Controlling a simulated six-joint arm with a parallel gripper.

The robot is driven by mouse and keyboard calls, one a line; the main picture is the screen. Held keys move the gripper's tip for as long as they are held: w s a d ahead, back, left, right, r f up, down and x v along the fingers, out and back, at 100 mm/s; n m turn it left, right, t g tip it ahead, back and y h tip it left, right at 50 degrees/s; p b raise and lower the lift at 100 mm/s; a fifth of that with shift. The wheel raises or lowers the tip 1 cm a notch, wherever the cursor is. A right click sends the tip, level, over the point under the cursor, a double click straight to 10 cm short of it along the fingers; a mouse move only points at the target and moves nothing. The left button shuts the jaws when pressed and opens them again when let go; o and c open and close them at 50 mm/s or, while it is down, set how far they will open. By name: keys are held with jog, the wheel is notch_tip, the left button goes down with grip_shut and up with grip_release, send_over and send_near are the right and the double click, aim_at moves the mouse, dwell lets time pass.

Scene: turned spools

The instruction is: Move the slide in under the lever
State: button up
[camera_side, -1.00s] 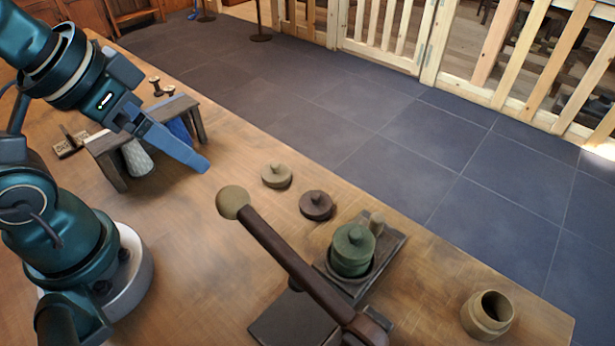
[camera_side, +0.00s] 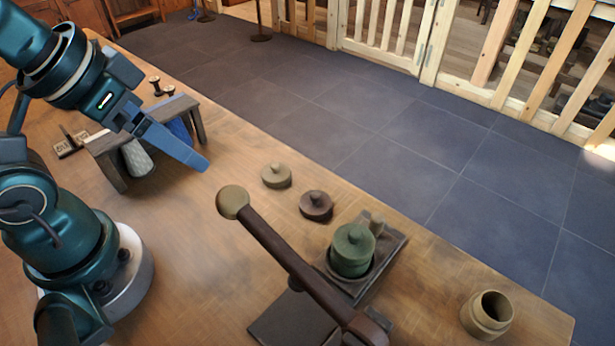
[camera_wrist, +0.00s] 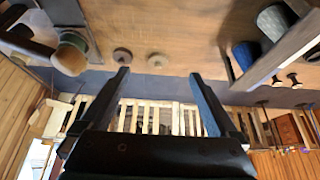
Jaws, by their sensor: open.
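The slide (camera_side: 396,250) is a dark flat tray on the table, with a green lidded pot (camera_side: 352,250) standing on it. A small knob stands at its far side. The lever (camera_side: 290,258) is a brown bar with a tan ball at its upper left end. It crosses in front of the slide, from a pivot at the bottom; its height over the slide is hard to judge. My gripper (camera_side: 198,160) is left of both, apart from them and empty. In the wrist view my gripper (camera_wrist: 159,76) has its fingers spread, and the pot (camera_wrist: 70,52) is at upper left.
A pale lid (camera_side: 276,175) and a dark lid (camera_side: 316,205) lie between my gripper and the slide. An open tan jar (camera_side: 488,314) stands at the right. A small rack (camera_side: 110,165) holding spools is behind my gripper. The table edge runs close past the slide.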

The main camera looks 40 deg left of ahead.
jog(key=shift+s, duration=0.1)
jog(key=c, duration=0.5)
jog(key=shift+n+t, duration=0.3)
jog(key=shift+n, duration=0.3)
jog(key=w+r, duration=0.2)
jog(key=r, duration=0.1)
jog(key=shift+w+a+r, duration=0.1)
jog(key=shift+r, duration=0.15)
grip_shut()
jog(key=w+d+r, duration=0.3)
jog(key=w+r, duration=0.3)
jog(key=w, duration=0.2)
jog(key=w+d+f, duration=0.1)
jog(key=w+d, duration=0.7)
jog(key=d+f+m+g, duration=0.2)
jog(key=d+f+m, duration=0.1)
jog(key=d+f, duration=0.8)
jog(key=shift+h, duration=0.3)
jog(key=x, duration=0.9)
jog(key=shift+w+a+f, duration=0.15)
jog(key=shift+w+a, duration=0.05)
jog(key=shift+w, duration=0.15)
jog(key=shift+f, duration=0.15)
jog(key=shift+s+a, duration=0.15)
jog(key=shift+s, duration=0.8)
jog(key=shift+s+a, duration=0.15)
jog(key=shift+s, duration=0.8)
